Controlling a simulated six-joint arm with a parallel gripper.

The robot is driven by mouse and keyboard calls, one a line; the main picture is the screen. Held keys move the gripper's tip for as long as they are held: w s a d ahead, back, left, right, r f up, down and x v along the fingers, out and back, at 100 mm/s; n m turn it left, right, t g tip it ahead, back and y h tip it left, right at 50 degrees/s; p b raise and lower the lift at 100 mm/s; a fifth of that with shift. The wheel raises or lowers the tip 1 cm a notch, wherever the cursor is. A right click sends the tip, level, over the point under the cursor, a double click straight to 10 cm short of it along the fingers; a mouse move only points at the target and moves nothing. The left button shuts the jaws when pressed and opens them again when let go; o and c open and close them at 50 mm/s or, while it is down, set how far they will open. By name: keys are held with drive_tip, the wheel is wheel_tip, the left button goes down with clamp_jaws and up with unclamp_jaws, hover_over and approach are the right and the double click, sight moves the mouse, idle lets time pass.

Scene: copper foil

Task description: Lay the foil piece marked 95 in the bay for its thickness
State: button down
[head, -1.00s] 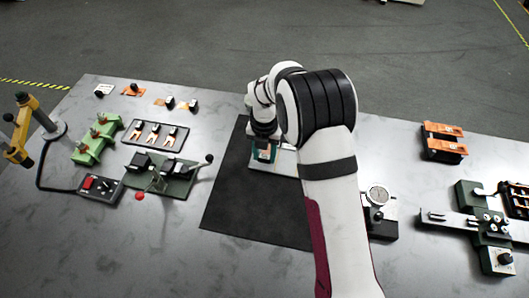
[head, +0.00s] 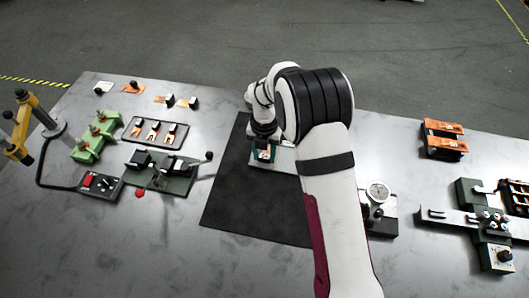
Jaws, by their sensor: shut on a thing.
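My gripper (head: 263,138) points down at the far edge of the dark mat, partly covered by my own arm. It is shut on a small foil piece that is mostly hidden; no mark on it can be read. Just below, a teal-edged part with orange and white (head: 264,153) shows over a pale plate (head: 259,170). I cannot tell whether the held piece touches it. Loose copper pieces with dark grips lie at the back left, one (head: 133,87) beside another (head: 103,89), with two more (head: 180,101) to their right. Their marks are too small to read.
A black tray with copper pieces (head: 155,132), a green rack (head: 96,137) and a lever device (head: 160,175) stand left. A dial gauge (head: 378,193) stands right of my arm. An orange-topped block (head: 443,138) and green fixture (head: 487,220) are far right. The mat's front (head: 250,215) is clear.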

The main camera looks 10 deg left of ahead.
drive_tip(key=shift+f, duration=0.8)
idle(0.6)
drive_tip(key=c, duration=0.7)
unclamp_jaws()
drive_tip(key=shift+c, duration=0.2)
drive_tip(key=shift+r, duration=0.1)
drive_tip(key=shift+r, duration=1.45)
drive_tip(key=shift+o, duration=0.3)
drive_tip(key=o, duration=0.5)
